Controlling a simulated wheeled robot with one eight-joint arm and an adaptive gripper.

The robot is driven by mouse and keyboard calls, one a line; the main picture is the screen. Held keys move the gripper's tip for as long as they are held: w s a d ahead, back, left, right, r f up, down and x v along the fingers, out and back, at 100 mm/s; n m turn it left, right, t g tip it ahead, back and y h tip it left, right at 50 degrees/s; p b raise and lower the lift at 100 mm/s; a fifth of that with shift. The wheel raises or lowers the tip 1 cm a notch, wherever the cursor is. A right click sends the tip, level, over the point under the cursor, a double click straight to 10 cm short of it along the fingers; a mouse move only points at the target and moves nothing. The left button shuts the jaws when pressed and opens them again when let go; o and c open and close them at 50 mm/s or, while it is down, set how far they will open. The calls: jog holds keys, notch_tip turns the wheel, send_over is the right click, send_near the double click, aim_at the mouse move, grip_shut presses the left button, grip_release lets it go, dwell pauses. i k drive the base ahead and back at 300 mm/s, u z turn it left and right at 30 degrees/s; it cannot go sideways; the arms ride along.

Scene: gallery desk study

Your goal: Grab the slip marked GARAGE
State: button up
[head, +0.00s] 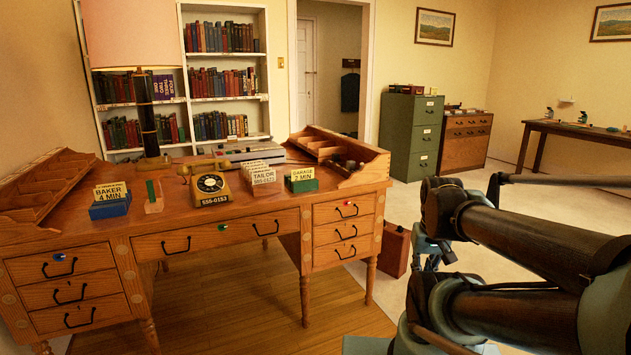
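The slip marked GARAGE (303,175) is a cream card with dark print, reading GARAGE 2 MIN. It stands upright in a small green box (303,186) on the right part of the wooden desk. Other cards stand behind it in the same box. My arm fills the lower right of the head view, well to the right of the desk and apart from the slip. A pale blue and dark part, perhaps my gripper (436,254), shows partly behind the arm links. Its fingers cannot be made out.
Beside the green box stand a TAILOR card box (264,187), a yellow rotary telephone (210,187) and a blue BAKER card box (110,208). A pink lamp (133,36) rises at the left. A brown case (396,250) stands on the floor right of the desk (225,233).

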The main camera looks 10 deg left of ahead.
aim_at(298, 175)
jog(key=i, duration=1)
